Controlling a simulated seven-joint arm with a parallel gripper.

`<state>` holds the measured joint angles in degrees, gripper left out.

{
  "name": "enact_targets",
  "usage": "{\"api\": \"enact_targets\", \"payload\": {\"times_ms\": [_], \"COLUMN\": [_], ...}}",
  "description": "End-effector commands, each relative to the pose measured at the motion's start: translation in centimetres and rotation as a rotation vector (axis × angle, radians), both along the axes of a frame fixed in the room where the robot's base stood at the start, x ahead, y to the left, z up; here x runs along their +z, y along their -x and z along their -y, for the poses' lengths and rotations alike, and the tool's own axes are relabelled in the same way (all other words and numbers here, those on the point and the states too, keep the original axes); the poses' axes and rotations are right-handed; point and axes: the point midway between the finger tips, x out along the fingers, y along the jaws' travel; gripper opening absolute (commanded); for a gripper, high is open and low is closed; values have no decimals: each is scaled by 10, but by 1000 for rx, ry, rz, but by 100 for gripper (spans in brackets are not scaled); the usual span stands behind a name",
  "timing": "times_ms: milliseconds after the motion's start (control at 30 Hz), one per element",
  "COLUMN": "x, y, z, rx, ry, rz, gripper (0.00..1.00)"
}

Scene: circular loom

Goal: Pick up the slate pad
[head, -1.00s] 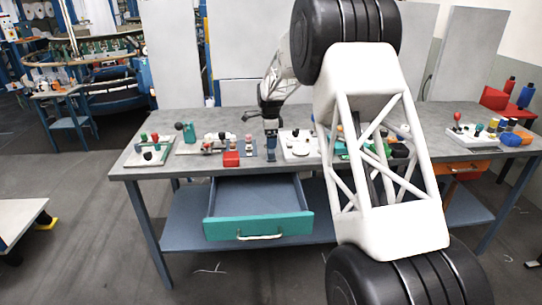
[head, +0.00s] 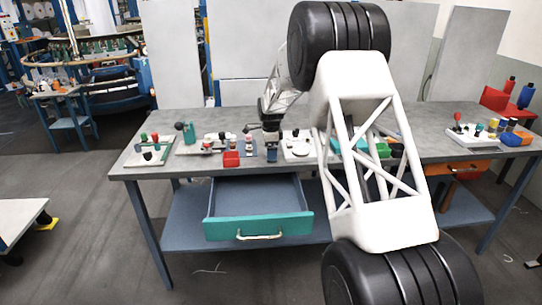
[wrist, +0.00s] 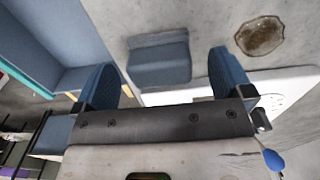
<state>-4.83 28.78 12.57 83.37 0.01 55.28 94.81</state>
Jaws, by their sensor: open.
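A slate-blue pad (wrist: 158,60) lies on the grey tabletop in the wrist view, near the table's front edge. It shows in the gap between the two blue fingers of my gripper (wrist: 163,76). The fingers are apart, with nothing held, and the pad appears beyond their tips. In the head view my gripper (head: 271,152) points down over the front part of the table. I cannot make out the pad there, as the gripper covers that spot.
An open drawer with a teal front (head: 258,228) juts out below the gripper. A red box (head: 231,159) stands just left of the gripper and a white board (head: 298,147) just right. Several small parts lie on boards along the table (head: 200,170).

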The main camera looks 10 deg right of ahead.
Motion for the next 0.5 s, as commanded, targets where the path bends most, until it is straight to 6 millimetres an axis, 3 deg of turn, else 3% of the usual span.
{"api": "enact_targets", "payload": {"times_ms": [200,500], "x": [-15,-16], "y": [0,0], "z": [0,0], "rx": [1,1], "ry": [-1,-1], "rz": [0,1], "gripper": [98,98]}}
